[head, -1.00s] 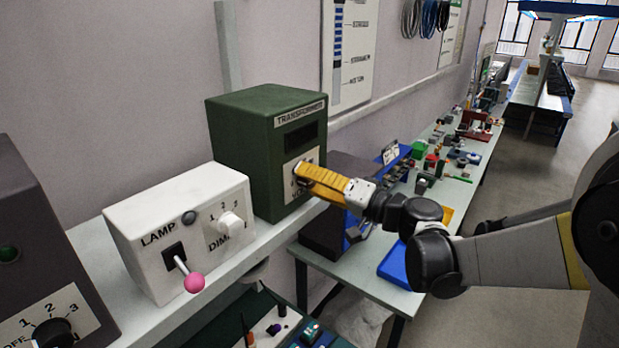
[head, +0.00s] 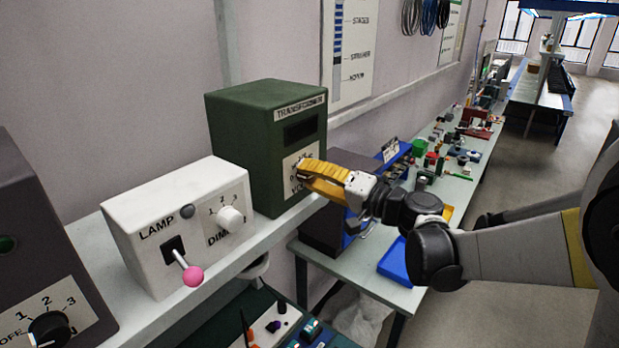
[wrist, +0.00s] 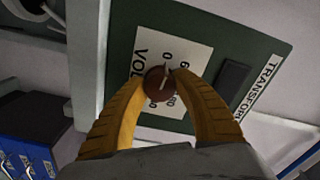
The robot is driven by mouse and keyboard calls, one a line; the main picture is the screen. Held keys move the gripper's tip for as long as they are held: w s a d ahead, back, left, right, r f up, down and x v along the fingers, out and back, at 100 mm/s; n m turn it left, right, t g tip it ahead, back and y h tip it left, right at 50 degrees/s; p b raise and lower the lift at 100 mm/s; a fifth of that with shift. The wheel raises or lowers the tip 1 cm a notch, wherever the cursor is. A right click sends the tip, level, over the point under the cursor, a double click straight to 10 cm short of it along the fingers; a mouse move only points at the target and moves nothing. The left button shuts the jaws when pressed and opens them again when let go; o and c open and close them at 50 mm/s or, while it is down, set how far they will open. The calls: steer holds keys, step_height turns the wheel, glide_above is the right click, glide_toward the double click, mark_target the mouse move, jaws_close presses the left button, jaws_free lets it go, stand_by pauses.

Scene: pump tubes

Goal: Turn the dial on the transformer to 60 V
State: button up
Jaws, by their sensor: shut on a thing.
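The transformer (head: 240,150) is a dark green box on the shelf with a dark display window and a white dial plate (head: 290,185) on its front. My gripper (head: 303,170) is at the plate. Its yellow fingers (wrist: 160,79) are shut on the dial, one on each side. In the head view the fingers hide the dial. I cannot read which voltage the pointer marks.
A white lamp box (head: 175,225) with a pink-tipped lever (head: 192,276) and white dimmer knob (head: 231,218) stands left of the transformer. A dark box (head: 40,240) is at the far left. A cluttered workbench (head: 365,255) runs behind my gripper.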

steer(key=m+b, duration=0.2)
steer(key=m, duration=0.2)
steer(key=shift+f, duration=0.1)
steer(key=shift+m+b, duration=0.65)
steer(key=shift+m, duration=0.95)
steer(key=o, duration=1.2)
steer(key=shift+d, duration=0.1)
steer(key=v, duration=1.2)
